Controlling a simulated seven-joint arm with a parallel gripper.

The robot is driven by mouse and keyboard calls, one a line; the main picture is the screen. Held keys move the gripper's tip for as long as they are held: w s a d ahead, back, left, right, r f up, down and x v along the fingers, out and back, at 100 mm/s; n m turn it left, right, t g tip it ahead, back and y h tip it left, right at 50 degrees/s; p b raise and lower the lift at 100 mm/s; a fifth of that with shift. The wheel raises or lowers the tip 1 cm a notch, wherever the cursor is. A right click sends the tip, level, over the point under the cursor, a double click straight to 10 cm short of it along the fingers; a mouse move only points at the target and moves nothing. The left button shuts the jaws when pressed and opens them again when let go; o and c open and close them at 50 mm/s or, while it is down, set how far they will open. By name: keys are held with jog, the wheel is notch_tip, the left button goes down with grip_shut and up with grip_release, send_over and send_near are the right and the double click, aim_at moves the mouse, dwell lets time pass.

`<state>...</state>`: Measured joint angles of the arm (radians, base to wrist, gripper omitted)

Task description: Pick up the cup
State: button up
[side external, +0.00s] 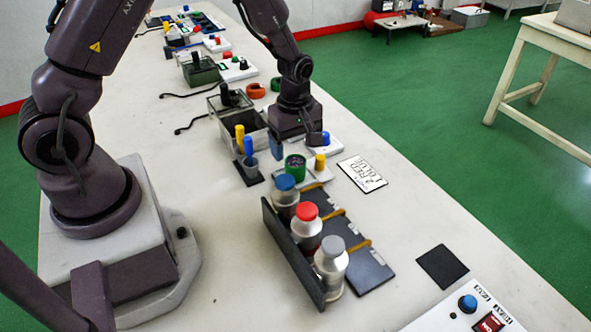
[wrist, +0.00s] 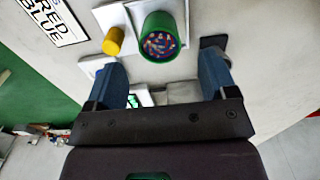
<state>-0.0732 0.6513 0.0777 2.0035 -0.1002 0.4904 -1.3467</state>
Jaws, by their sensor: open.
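A green cup (side external: 295,168) stands on a pale base among the small devices at the middle of the table. In the wrist view the green cup (wrist: 160,38) shows from above, with small multicoloured pieces or a pattern inside it. My gripper (side external: 299,143) is low over the table, just behind the cup in the side view. Its two blue fingers are spread apart and nothing is between them. In the wrist view my gripper (wrist: 162,65) has the cup ahead of its fingertips, roughly midway between them and apart from both.
A yellow knob (side external: 320,162) stands close right of the cup. Several capped bottles (side external: 306,228) stand at a dark rack in front. A printed card (side external: 362,174) lies right; bare table surrounds it.

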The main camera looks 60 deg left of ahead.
aim_at(295, 162)
jog(key=shift+f, duration=2.7)
jog(key=c, duration=1)
jog(key=shift+r, duration=0.1)
